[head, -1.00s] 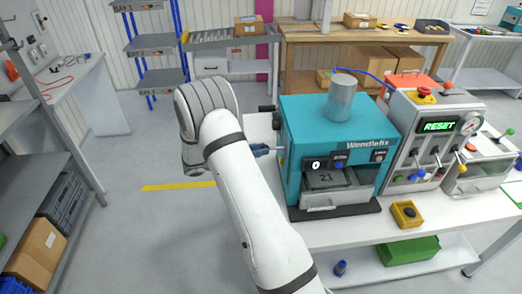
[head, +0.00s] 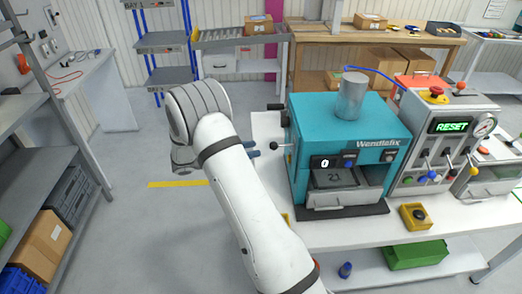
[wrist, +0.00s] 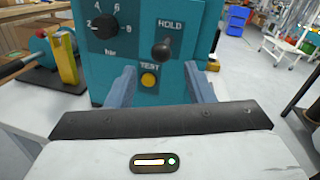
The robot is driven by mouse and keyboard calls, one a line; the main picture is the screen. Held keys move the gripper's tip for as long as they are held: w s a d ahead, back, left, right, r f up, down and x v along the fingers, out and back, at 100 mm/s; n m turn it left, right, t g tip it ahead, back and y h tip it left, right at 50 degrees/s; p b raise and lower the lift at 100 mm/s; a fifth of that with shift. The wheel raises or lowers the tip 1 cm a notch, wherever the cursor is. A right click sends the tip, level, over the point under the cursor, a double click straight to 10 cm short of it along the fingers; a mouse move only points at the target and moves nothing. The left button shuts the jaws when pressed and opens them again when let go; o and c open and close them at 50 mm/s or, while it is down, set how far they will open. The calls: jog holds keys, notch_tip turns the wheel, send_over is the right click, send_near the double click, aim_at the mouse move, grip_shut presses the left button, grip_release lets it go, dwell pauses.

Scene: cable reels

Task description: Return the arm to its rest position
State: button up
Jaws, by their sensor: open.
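My white arm (head: 240,190) reaches forward in the head view, and its blue-grey gripper fingers (head: 251,149) are left of the teal Wendlefix machine (head: 335,125). My gripper (wrist: 162,88) is open and empty in the wrist view, with its fingers apart. Between and beyond them are the machine's side panel, a black HOLD lever knob (wrist: 161,50) and a yellow TEST button (wrist: 148,80). A gap shows between the fingers and the lever's black ball (head: 273,145) in the head view. My wrist hides part of the panel's lower edge.
The machine stands on a white bench (head: 345,233) beside a grey control box (head: 440,140) reading RESET. Grey shelving (head: 40,170) stands at the left. The floor left of my arm is clear.

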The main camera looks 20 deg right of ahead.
jog(key=shift+w+a, duration=0.2)
jog(key=shift+a, duration=1.05)
jog(key=shift+s+r, duration=0.1)
jog(key=shift+r, duration=0.05)
